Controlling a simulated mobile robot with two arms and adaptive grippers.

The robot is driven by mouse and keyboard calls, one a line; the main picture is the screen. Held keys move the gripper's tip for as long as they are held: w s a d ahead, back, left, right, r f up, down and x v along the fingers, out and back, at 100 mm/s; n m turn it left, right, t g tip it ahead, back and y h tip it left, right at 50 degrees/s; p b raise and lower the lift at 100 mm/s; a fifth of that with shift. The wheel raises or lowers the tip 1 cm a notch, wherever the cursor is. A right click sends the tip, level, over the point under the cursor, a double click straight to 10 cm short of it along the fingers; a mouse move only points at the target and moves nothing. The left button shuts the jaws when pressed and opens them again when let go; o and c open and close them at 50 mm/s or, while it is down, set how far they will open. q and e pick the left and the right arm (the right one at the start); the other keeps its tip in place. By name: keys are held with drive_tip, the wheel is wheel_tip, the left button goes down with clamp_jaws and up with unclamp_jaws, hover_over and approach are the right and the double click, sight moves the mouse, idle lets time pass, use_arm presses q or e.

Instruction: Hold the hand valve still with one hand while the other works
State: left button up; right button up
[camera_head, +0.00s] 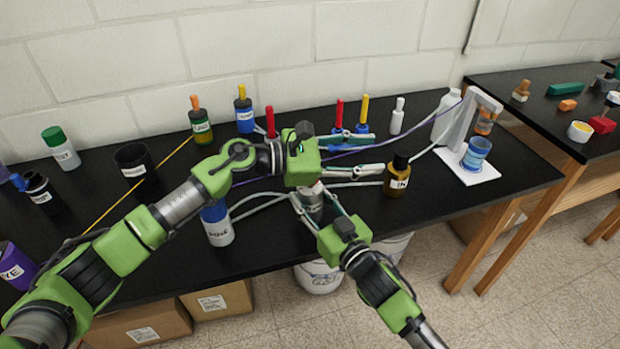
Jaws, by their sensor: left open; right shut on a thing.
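The hand valve appears to be the small pale cylindrical piece (312,203) near the table's front edge, where clear tubes run in from both sides. My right gripper (311,194) is shut on it, one finger on each side, reaching from the front. Its upper part is partly hidden by my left wrist. My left gripper (377,154) is open and empty, pointing right above the table. Its fingers are spread, one in front of the red and yellow-handled tools, the other just left of a brown bottle (397,178).
A white and blue bottle (217,225) stands left of the valve. A white stand with a blue cup (476,152) is at the right. Several bottles and a black cup (133,163) stand at the left. A purple cord crosses the table.

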use_arm(q)
drive_tip(key=s+a+f+n+t+y, duration=0.35)
drive_tip(key=s+a+n+t, duration=0.2)
drive_tip(key=a+n, duration=0.2)
drive_tip(key=s+a+f+n+t+y, duration=0.35)
drive_tip(key=s+a+n+t, duration=0.2)
drive_tip(key=a, duration=0.35)
drive_tip(key=shift+t+y, duration=0.4)
drive_tip(key=x, duration=1.2)
drive_tip(key=shift+a+r, duration=0.1)
drive_tip(key=shift+r, duration=0.05)
drive_tip(key=c, duration=1.1)
